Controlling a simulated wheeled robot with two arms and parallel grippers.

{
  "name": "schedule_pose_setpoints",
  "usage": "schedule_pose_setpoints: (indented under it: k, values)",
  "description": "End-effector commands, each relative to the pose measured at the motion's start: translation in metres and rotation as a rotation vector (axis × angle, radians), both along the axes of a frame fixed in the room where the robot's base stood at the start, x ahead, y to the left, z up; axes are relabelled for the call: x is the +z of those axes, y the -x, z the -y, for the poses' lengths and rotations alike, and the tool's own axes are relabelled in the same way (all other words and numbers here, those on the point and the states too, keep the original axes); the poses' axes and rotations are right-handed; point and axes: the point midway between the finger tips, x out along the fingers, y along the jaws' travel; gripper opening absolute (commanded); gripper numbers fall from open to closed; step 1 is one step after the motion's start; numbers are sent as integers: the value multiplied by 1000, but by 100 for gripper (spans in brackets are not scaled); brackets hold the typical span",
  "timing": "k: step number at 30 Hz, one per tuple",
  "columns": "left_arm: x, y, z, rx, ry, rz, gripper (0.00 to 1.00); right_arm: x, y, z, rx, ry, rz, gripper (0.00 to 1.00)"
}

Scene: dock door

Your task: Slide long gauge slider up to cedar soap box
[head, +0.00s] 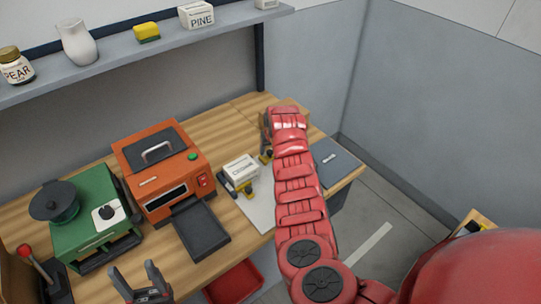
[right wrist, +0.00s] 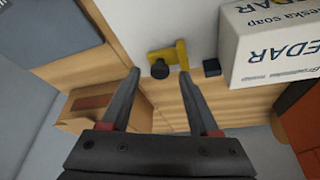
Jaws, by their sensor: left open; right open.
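The cedar soap box (head: 241,168) is a white carton on the pale board on the bench; its lettered sides show in the right wrist view (right wrist: 268,50). A yellow piece with a black knob (right wrist: 168,58), which looks like the gauge slider, is beside the box with a gap between them. In the head view a yellow bit of it (head: 264,158) shows beside my right arm. My right gripper (right wrist: 160,74) is open, with the knob appearing between its fingertips; contact cannot be told. My left gripper (head: 133,269) is open and empty at the bench's front.
A small dark block (right wrist: 211,67) is between slider and box. A wooden box (right wrist: 100,112) and a grey flat item (head: 335,160) are beyond my right arm. An orange machine (head: 165,172) and a green machine (head: 95,220) stand left. A shelf (head: 110,78) runs above.

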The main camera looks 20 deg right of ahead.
Motion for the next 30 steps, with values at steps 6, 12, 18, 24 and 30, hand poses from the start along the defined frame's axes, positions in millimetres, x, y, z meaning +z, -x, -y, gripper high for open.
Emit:
schedule_pose_setpoints:
  k: [6, 12, 18, 24, 30]
  values:
    - [-7, 0, 0, 0, 0, 0, 62, -7, -2, 0, 1, 1, -3, 62]
    - [-6, 0, 0, 0, 0, 0, 62, -7, -2, 0, 1, 1, -2, 62]
    - [-6, 0, 0, 0, 0, 0, 62, -7, -2, 0, 1, 1, -2, 26]
    - [-6, 0, 0, 0, 0, 0, 62, -7, -2, 0, 1, 1, -2, 0]
    - [-6, 0, 0, 0, 0, 0, 62, -6, -2, 0, 1, 1, -2, 0]
